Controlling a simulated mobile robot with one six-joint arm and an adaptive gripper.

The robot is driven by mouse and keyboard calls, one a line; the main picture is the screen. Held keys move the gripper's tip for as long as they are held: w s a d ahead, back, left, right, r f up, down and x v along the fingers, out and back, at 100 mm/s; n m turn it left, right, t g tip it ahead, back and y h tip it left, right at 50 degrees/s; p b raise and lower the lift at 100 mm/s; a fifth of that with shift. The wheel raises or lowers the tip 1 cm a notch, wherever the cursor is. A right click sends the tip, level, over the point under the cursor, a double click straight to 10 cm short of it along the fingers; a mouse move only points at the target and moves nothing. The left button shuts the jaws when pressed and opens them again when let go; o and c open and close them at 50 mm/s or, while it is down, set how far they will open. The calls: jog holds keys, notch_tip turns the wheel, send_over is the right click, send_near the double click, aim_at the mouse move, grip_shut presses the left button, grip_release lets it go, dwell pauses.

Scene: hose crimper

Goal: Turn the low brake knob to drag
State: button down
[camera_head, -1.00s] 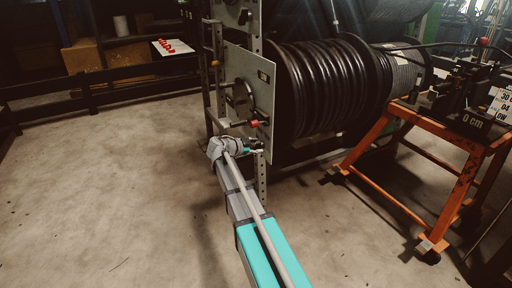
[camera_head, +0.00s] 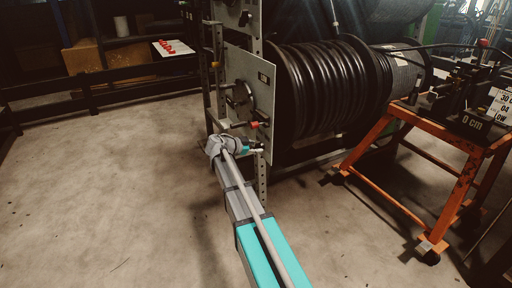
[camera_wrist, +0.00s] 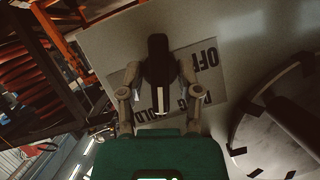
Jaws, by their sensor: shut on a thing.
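The low brake knob (camera_wrist: 158,60) is a black bar-shaped knob with a white line, in the middle of the wrist view. Behind it is a label plate (camera_wrist: 205,85), its print upside down: OFF reads clearly at the right, the other words are partly covered. The white line points toward the picture's bottom, near the covered words; I cannot tell which word it marks. My gripper (camera_wrist: 156,74) has a finger on each side of the knob and is shut on it. In the head view my gripper (camera_head: 246,147) is at the steel panel's lower part, and the knob is too small to make out.
The steel panel (camera_head: 262,100) stands beside a reel of black hose (camera_head: 320,90). A red-ended handle (camera_head: 253,124) sticks out just above my gripper. An orange stand (camera_head: 460,190) is at the right. The floor at left is clear.

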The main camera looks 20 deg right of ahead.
jog(key=n+g, duration=0.2)
jog(key=n, duration=0.1)
jog(key=shift+w, duration=0.2)
jog(key=n+g, duration=0.2)
jog(key=n, duration=0.1)
jog(key=shift+g+b, duration=0.3)
jog(key=shift+b, duration=0.05)
dwell(0.4)
jog(key=c, duration=0.6)
grip_release()
jog(key=shift+s, duration=0.1)
